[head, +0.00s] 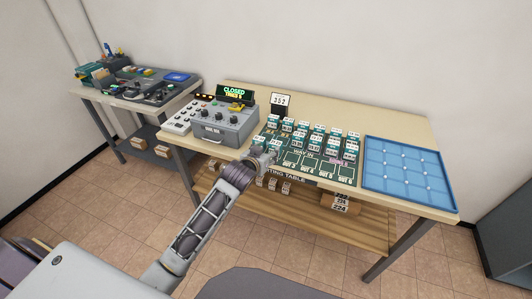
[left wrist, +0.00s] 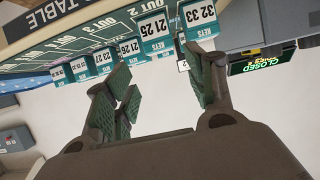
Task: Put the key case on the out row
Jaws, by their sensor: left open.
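Several teal key cases with white number labels (head: 319,130) stand in rows on the dark green board (head: 345,178); I cannot tell which one the task means. The out row (head: 305,169), marked OUT, runs along the board's front edge with several outlined, empty-looking spaces. My left gripper (head: 268,154) is over the board's left front corner and hides that part. In the left wrist view, upside down, my left gripper (left wrist: 160,72) is open with nothing between its fingers. A case labelled 32 33 (left wrist: 200,17) is beyond the right finger, others beyond the left. My right gripper is out of view.
A blue compartment tray (head: 378,180) lies right of the board. A grey machine with a CLOSED sign (head: 234,92) stands left of it. A small 352 sign (head: 281,101) stands behind. A cluttered side table (head: 125,100) is at far left. A lower shelf (head: 300,215) holds boxes.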

